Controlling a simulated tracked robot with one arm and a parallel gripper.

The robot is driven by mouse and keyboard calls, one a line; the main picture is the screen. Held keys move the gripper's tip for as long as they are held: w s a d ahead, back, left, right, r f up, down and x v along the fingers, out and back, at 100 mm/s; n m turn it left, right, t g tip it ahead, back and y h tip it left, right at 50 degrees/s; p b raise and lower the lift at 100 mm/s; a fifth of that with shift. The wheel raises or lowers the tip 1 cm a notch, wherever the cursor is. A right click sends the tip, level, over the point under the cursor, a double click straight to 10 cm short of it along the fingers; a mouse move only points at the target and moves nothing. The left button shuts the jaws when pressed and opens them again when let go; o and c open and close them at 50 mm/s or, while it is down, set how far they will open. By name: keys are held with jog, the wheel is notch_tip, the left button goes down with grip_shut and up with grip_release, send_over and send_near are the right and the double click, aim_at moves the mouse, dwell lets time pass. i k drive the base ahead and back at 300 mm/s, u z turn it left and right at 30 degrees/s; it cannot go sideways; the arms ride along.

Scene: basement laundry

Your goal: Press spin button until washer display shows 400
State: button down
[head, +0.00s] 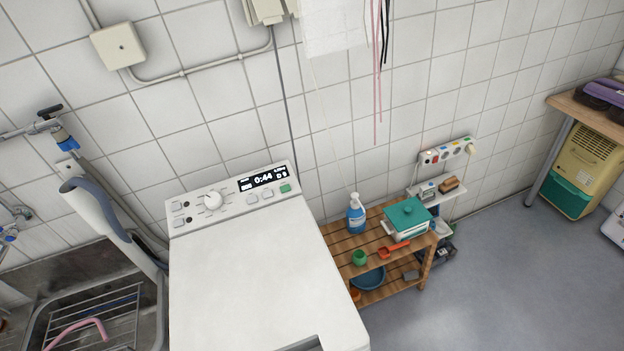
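The white top-loading washer (255,275) stands in the lower middle of the head view, with its control panel along the back edge. Its black display (262,179) is lit and reads about 0:44, with smaller marks around it that are too small to read. Below the display are two pale buttons (253,198) and a green button (286,188). A round white dial (213,200) is left of them, and small buttons sit at the panel's left end. I cannot read which button is spin. My gripper is not in view.
A sink with a wire rack (95,318) and a grey-white hose part (95,205) is at left. Pink and black cords hang above. Floor at right is clear.

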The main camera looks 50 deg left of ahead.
aim_at(266, 194)
jog(key=z, duration=0.25)
jog(key=k, duration=1.4)
jog(key=u, duration=1.25)
jog(key=i, duration=1)
jog(key=z, duration=0.1)
